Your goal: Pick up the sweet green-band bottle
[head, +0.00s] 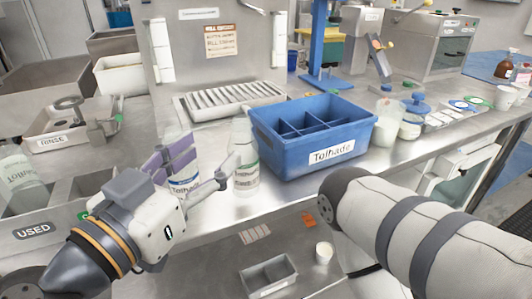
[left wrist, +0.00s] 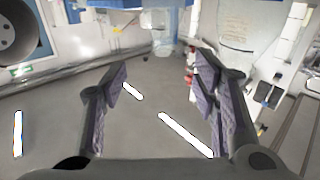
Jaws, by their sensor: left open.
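A clear bottle with a green band on its label (head: 246,178) stands upright on the steel counter, just left of the blue divided bin. My left gripper (head: 210,163) is open in front of it. One finger reaches across near the bottle's left side; whether they touch I cannot tell. The purple-padded finger is further left, in front of a second bottle with a blue-banded label (head: 184,181), partly hidden. In the left wrist view both fingers of the left gripper (left wrist: 160,78) are spread with nothing between them. My right gripper is out of view.
The blue bin (head: 268,148) stands close to the bottle's right. A drain rack (head: 232,98) lies behind it. A clear jug (head: 384,128) and a blue-lidded jar (head: 412,118) stand right of the bin. A rinse tray (head: 62,142) is at left. My right forearm crosses the lower right.

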